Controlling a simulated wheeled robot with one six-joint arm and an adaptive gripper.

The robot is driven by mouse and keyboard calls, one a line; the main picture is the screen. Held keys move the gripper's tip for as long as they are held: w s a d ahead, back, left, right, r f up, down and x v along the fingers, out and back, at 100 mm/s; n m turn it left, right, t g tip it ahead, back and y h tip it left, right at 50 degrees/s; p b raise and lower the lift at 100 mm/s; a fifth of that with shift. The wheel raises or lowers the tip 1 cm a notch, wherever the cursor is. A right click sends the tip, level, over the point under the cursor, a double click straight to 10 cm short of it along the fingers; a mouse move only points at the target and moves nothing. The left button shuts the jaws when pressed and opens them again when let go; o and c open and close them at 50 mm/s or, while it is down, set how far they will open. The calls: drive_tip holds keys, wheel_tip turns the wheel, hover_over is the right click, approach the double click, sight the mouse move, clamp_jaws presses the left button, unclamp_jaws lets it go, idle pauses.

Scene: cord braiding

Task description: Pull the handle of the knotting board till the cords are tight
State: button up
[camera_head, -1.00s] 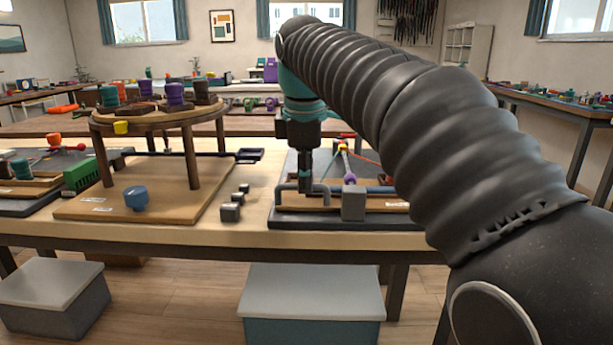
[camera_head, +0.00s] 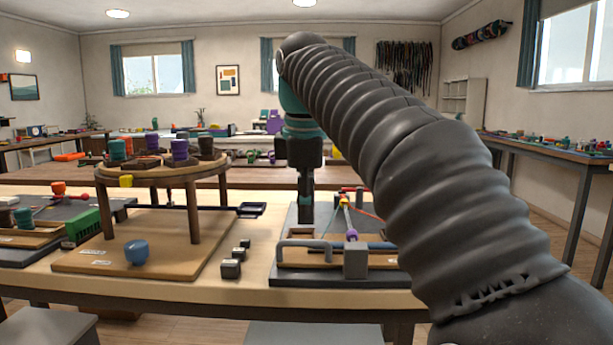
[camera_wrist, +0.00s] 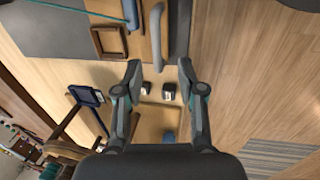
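The knotting board (camera_head: 290,279) is a dark base with wooden strips on the table. Its grey U-shaped handle (camera_head: 305,243) lies along the near left side, beside a grey block (camera_head: 355,262). A yellow and purple cord piece (camera_head: 347,219) and a red cord show behind the block; my arm hides the board's right part. My gripper (camera_head: 305,220) points down, behind and above the handle in the head view.
A round wooden stand (camera_head: 155,172) with several colored spools stands on the left, with a blue ball-like weight (camera_head: 136,252) below it. Small dark blocks (camera_head: 232,268) sit between stand and board. The table's front edge is clear.

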drive_tip(key=shift+s+r, duration=0.2)
drive_tip(key=shift+r, duration=0.7)
drive_tip(key=shift+s+r, duration=0.15)
drive_tip(key=shift+r, duration=0.75)
drive_tip(key=shift+s+r, duration=0.2)
drive_tip(key=shift+r, duration=0.7)
drive_tip(key=s+d+f+m+t, duration=0.2)
drive_tip(key=s+d+f+m, duration=0.5)
drive_tip(key=d+f+m, duration=0.15)
drive_tip(key=s+d+f+m, duration=0.2)
drive_tip(key=s+f+m, duration=0.1)
drive_tip(key=f, duration=0.5)
drive_tip(key=s+d+f+m+t, duration=0.1)
drive_tip(key=s+d+f+m, duration=0.2)
drive_tip(key=s+f, duration=0.3)
drive_tip(key=s+d+f+m, duration=0.2)
drive_tip(key=s+f+m, duration=0.1)
drive_tip(key=f, duration=0.7)
drive_tip(key=shift+s+d, duration=0.35)
drive_tip(key=shift+s, duration=0.35)
